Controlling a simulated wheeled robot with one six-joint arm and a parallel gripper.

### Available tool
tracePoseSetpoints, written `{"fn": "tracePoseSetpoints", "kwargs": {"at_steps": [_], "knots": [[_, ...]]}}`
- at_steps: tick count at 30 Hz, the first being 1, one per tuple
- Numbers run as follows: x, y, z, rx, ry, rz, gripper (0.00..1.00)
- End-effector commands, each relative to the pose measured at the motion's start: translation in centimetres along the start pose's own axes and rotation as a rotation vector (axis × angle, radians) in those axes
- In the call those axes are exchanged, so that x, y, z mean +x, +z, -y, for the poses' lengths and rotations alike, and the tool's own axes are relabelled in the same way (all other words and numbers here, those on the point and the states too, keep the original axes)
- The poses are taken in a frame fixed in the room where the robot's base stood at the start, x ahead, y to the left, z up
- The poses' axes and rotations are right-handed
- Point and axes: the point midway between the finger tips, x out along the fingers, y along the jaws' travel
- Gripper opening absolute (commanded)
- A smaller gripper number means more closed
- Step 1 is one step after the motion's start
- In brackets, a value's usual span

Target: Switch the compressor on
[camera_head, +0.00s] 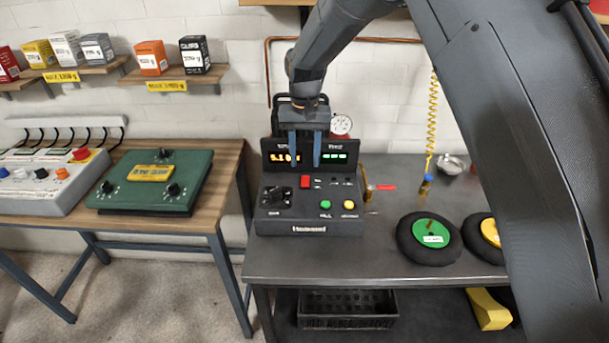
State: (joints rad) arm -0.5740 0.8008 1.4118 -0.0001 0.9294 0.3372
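A dark control box (310,218), which I take for the compressor, stands on the grey metal bench. Its upright panel carries an orange display (284,157) and a green display (336,156). A red switch (305,182) sits near the top of its sloped face; its on or off position is too small to tell. A green button (325,204), a yellow button (349,205) and a black knob (274,195) are on the same face. My gripper (304,161) points down in front of the displays, above the red switch in the picture. Its two blue fingers are apart with nothing between them.
A round gauge (341,124) and a yellow coiled hose (432,120) are behind. Two small wheels (404,243) (474,244) lie on the bench at right. A green panel (130,195) is on the wooden table (222,190) at left. My arm covers the upper right.

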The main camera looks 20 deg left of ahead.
Motion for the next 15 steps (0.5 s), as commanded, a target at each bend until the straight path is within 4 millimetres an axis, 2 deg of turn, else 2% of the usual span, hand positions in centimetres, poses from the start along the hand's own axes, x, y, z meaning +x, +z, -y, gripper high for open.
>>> {"fn": "tracePoseSetpoints", "kwargs": {"at_steps": [9, 15], "knots": [[4.5, 0.2, -0.1, 0.001, 0.001, 0.003, 0.39], [6.6, 0.0, -0.1, 0.001, 0.0, 0.001, 0.39]]}}
